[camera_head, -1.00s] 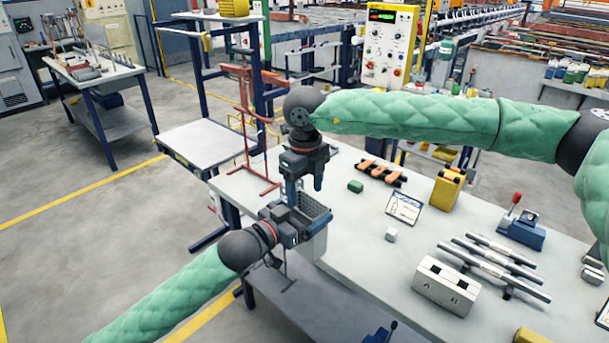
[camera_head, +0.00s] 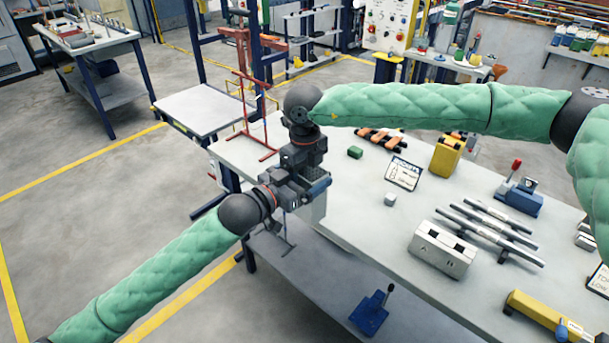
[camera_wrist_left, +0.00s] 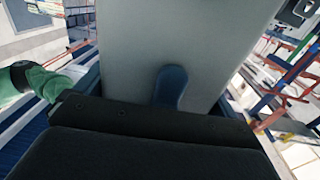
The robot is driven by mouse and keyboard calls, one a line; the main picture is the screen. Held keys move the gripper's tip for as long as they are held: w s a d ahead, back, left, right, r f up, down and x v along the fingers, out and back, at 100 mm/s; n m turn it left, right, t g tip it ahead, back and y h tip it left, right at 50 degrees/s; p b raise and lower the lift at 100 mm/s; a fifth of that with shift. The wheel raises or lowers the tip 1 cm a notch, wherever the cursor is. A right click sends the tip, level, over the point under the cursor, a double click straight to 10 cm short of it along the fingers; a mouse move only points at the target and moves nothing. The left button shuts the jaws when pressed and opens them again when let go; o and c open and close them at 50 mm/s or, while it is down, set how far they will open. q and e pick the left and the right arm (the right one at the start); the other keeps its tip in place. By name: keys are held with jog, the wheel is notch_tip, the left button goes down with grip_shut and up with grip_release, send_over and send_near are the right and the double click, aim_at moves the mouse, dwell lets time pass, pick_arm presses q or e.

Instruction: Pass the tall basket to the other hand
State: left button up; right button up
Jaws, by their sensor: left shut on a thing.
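The tall basket (camera_head: 313,212) is pale grey. In the head view it hangs at the table's left front edge, mostly hidden behind my grippers. My left gripper (camera_head: 300,191) comes in from the left and is shut on it. In the left wrist view the basket's plain grey wall (camera_wrist_left: 215,45) fills the middle, with a blue finger (camera_wrist_left: 170,88) lying against it. My right gripper (camera_head: 306,172) points down from above, right at the basket's top and overlapping my left gripper. Its fingers are hidden, so whether it touches the basket is unclear.
The grey table (camera_head: 350,230) carries a white block marked with letters (camera_head: 442,249), several metal bars (camera_head: 490,233), a small green block (camera_head: 355,152), a sign (camera_head: 403,174) and a yellow container (camera_head: 447,155). A red stand (camera_head: 247,125) rises behind the grippers. Floor at left is clear.

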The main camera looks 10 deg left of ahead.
pick_arm(q)
jog(key=shift+r, duration=0.1)
pick_arm(e)
jog(key=c, duration=0.4)
pick_arm(q)
jog(key=o, duration=1)
pick_arm(e)
jog(key=shift+c, duration=0.3)
